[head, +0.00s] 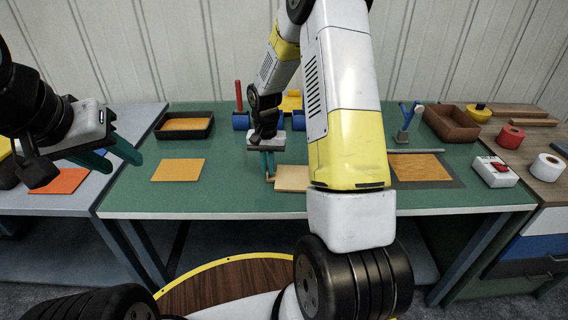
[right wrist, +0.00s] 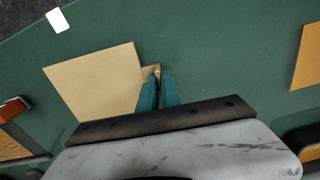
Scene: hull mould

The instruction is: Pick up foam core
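The foam core, which I take to be the pale tan board (head: 291,178), lies near the front middle of the green table, partly hidden by my right arm. It also shows as a flat tan sheet in the right wrist view (right wrist: 95,85). My right gripper (head: 268,176) points down at its left end in the head view. Its teal fingers (right wrist: 158,76) are close together, with a small tan raised part between their tips, which looks joined to the board. My left gripper (head: 108,155) is open and empty, above the left table's edge.
An orange-tan sheet (head: 177,170) lies to the left on the green table (head: 225,200). A black tray (head: 184,125) stands behind it. A framed tan panel (head: 420,168), brown box (head: 452,122) and blue stand (head: 405,125) are to the right.

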